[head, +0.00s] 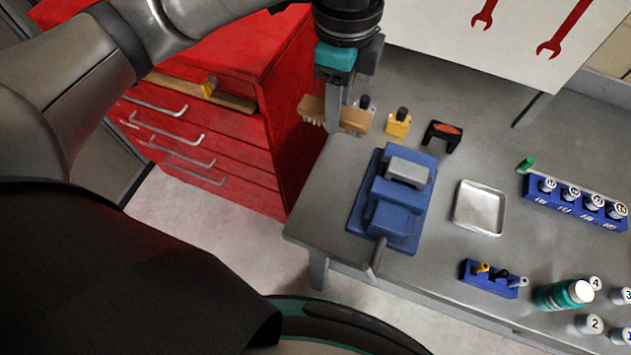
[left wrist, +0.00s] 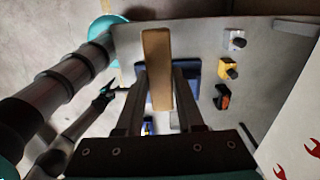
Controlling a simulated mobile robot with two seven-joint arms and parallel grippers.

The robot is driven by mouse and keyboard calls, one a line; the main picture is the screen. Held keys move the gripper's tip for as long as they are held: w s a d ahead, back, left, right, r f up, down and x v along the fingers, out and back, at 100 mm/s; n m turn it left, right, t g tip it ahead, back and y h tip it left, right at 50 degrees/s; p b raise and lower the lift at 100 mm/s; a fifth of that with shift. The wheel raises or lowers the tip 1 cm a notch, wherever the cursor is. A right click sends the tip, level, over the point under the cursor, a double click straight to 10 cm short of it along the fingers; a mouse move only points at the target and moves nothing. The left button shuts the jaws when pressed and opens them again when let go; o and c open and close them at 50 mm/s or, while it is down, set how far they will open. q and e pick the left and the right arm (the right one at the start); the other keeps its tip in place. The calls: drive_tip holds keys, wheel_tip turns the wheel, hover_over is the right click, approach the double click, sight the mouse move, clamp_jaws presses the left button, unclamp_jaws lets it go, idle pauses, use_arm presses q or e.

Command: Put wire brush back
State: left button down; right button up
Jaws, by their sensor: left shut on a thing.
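The wire brush has a long wooden block (head: 354,121) with pale bristles beneath its left end in the head view. My left gripper (head: 335,122) points down and is shut on the brush near its middle. It holds the brush by the far left corner of the grey bench; the height above the bench is hard to tell. In the left wrist view the wooden back of the brush (left wrist: 157,65) lies lengthwise between the fingers, over the bench edge area. My right gripper (left wrist: 110,90) shows small and dark at left in the left wrist view; its jaws are unclear.
A red drawer cabinet (head: 240,62) stands left of the bench, with a wooden strip and a yellow piece at its front. On the bench are a blue vise (head: 392,195), a yellow block (head: 398,123), a black-orange piece (head: 442,136), a metal tray (head: 479,207) and blue racks.

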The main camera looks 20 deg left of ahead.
use_arm(q)
drive_tip(key=shift+a+f, duration=0.15)
drive_tip(key=shift+f, duration=0.15)
wheel_tip(320, 180, down, 19)
drive_tip(key=b, duration=0.4)
drive_tip(key=shift+s+f+b, duration=0.1)
drive_tip(key=shift+b, duration=0.2)
drive_tip(key=shift+f, duration=0.15)
drive_tip(key=shift+f, duration=0.1)
drive_tip(key=c, duration=0.5)
unclamp_jaws()
wheel_tip(320, 180, up, 12)
drive_tip(key=p, duration=0.3)
